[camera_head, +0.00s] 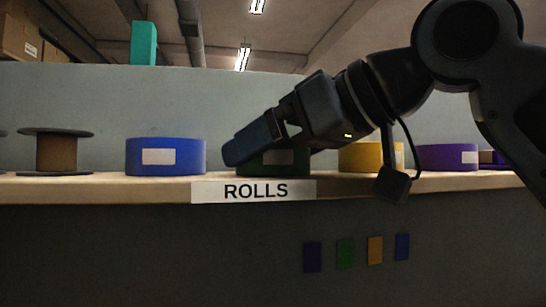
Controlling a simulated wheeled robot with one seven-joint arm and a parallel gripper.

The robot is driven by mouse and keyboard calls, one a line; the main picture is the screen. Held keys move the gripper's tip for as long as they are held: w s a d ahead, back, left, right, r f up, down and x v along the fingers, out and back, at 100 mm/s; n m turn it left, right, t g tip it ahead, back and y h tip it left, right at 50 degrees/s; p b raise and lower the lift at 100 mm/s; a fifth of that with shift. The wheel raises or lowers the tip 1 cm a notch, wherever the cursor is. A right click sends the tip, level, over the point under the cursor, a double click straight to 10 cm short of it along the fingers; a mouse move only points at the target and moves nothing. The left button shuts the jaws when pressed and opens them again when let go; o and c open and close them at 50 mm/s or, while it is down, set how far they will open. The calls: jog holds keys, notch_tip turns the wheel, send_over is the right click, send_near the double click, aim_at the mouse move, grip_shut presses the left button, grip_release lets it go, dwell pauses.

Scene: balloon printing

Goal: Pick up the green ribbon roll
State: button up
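The green ribbon roll (290,160) sits on the shelf behind the "ROLLS" label. It is dark green with a pale label, and my gripper hides much of its left side and top. My gripper (236,152) reaches in from the right, tilted down to the left, with its fingertip end at the roll's upper left. The fingers overlap in this side view, so I cannot tell their gap or whether they touch the roll.
On the shelf (90,188) stand a blue roll (165,157) to the left, a yellow roll (358,157) and a purple roll (445,158) to the right, and a brown spool (56,153) at far left. A pale wall (70,95) rises behind.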

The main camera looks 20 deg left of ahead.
jog(key=shift+c, duration=1.2)
jog(key=shift+r, duration=0.1)
